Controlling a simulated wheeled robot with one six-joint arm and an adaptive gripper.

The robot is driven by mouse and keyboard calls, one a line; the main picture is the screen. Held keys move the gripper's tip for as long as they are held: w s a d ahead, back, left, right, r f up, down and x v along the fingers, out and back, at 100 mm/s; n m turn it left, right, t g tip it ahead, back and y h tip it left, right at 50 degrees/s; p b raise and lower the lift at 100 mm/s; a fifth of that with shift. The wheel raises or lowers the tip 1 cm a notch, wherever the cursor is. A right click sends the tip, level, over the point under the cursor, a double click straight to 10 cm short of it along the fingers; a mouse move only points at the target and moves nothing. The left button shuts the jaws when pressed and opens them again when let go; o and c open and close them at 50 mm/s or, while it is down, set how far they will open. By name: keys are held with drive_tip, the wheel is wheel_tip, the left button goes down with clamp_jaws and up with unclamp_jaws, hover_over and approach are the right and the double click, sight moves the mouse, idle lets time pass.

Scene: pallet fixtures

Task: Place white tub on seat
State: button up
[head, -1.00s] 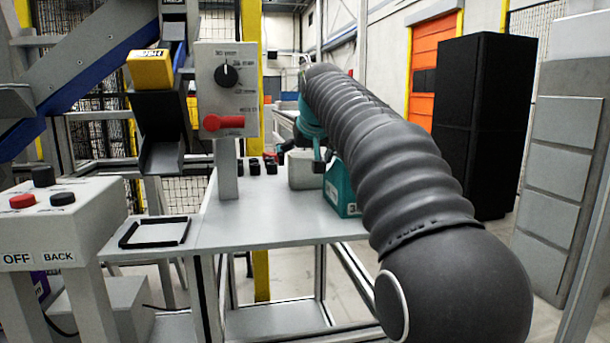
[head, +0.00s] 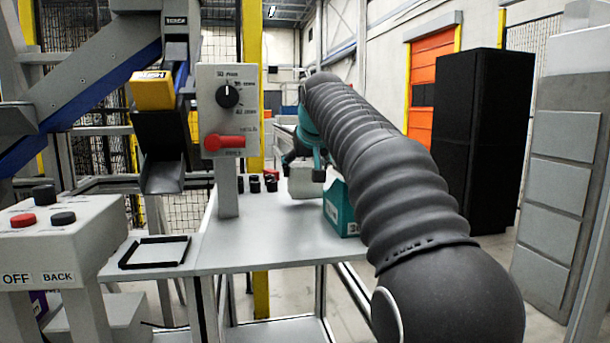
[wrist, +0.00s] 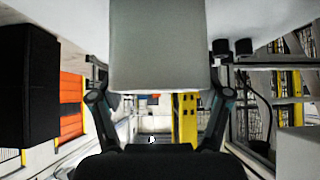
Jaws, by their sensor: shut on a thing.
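The white tub (head: 304,184) is a pale grey-white box at the back of the grey table in the head view, apparently just above the surface. My gripper (head: 308,168) is shut on it from behind, partly hidden by my arm. In the wrist view the tub (wrist: 158,45) fills the space between the two fingers of my gripper (wrist: 158,82). The seat appears to be the black square frame (head: 122,262) lying empty on the table's left front part, well left of the tub.
A teal carton (head: 338,212) stands right beside the tub. Several small black cylinders (head: 254,186) stand left of it. A post carries a panel with a knob and red handle (head: 226,142), between tub and frame. A button box (head: 50,235) stands at the left. The table's front middle is clear.

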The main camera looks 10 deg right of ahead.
wheel_tip(320, 180, up, 2)
drive_tip(key=shift+r+p, duration=0.15)
drive_tip(key=shift+p, duration=0.2)
drive_tip(key=s+d+r, duration=0.6)
drive_tip(key=s+d, duration=0.2)
drive_tip(key=shift+s+r+p, duration=0.35)
drive_tip(key=shift+r, duration=0.05)
